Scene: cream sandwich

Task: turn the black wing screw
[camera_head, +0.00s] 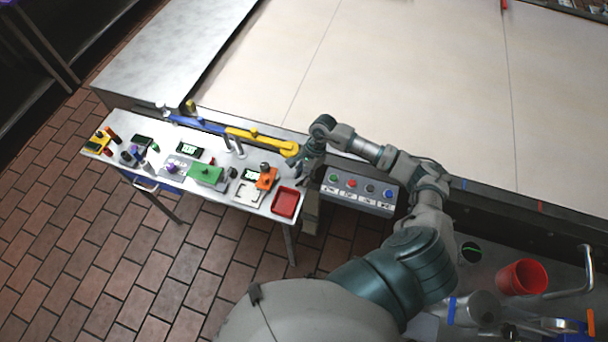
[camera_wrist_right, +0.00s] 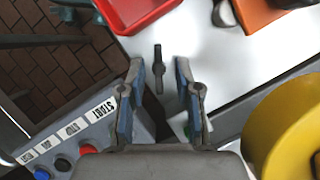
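The black wing screw (camera_wrist_right: 158,68) shows in the right wrist view as a thin dark upright bar with a small round middle, at the edge of the white table. My right gripper (camera_wrist_right: 160,80) is open, with its two blue-grey fingers on either side of the screw in that view. A gap shows between each finger and the screw; I cannot tell the depth between them. In the head view my right gripper (camera_head: 304,163) is over the right end of the narrow table, and I cannot make out the screw there. My left gripper is not in view.
A button panel (camera_head: 357,190) is right of the gripper; its START label shows in the wrist view (camera_wrist_right: 99,111). A red tray (camera_head: 286,204), an orange block (camera_head: 267,179) and a yellow arm (camera_head: 258,137) are close by. Several small devices fill the table's left part.

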